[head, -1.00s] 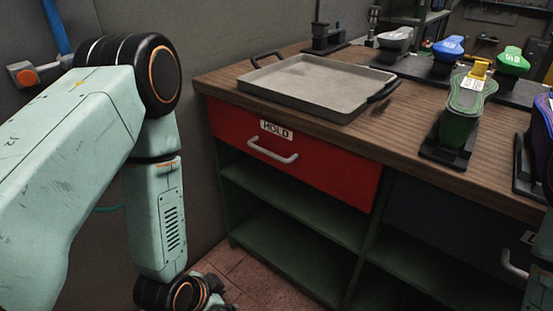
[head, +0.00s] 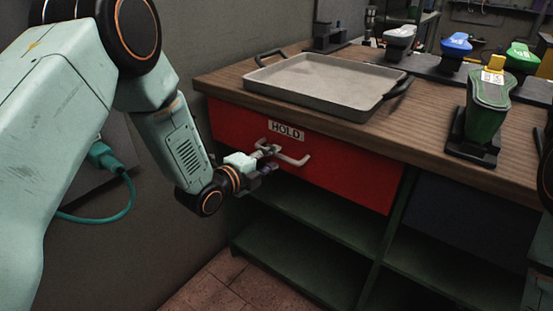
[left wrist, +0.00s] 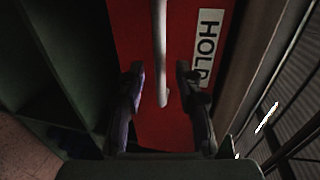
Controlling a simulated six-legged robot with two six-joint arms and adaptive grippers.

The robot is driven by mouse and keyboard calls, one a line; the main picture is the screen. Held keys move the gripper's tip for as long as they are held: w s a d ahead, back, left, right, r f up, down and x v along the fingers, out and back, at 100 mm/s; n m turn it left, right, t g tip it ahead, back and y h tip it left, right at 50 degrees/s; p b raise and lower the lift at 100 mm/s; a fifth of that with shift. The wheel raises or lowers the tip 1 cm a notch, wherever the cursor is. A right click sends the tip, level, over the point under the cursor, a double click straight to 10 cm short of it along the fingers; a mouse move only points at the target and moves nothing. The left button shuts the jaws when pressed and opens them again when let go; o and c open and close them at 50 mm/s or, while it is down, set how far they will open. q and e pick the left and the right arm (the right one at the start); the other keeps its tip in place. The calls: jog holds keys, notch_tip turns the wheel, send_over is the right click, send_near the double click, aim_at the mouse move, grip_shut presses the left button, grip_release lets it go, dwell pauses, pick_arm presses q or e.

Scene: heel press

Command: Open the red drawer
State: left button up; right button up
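The red drawer (head: 350,176) is shut, its front flush under the wooden worktop, with a white label reading HOLD (head: 286,131). Its light grey bar handle (head: 294,160) sits below the label. My left gripper (head: 268,158) is at the left end of the handle. In the left wrist view the two dark fingertips of my left gripper (left wrist: 159,72) are apart, one on each side of the handle bar (left wrist: 160,45), with gaps on both sides. The red drawer front (left wrist: 142,30) fills the space behind it. My right gripper is not in view.
A grey tray (head: 325,84) with dark handles stands on the worktop (head: 425,128) above the drawer. A green shoe on a stand (head: 488,105) is to its right. Open green shelves (head: 310,218) lie below the drawer. A wall is close on the left.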

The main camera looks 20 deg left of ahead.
aim_at(278, 156)
pick_arm(q)
jog(key=x, duration=0.2)
jog(key=shift+w+d+f+b, duration=0.1)
jog(key=shift+w+d+b, duration=0.1)
jog(key=shift+d+b, duration=0.15)
jog(key=shift+w, duration=0.45)
grip_shut()
jog(key=shift+f, duration=0.1)
dwell(0.3)
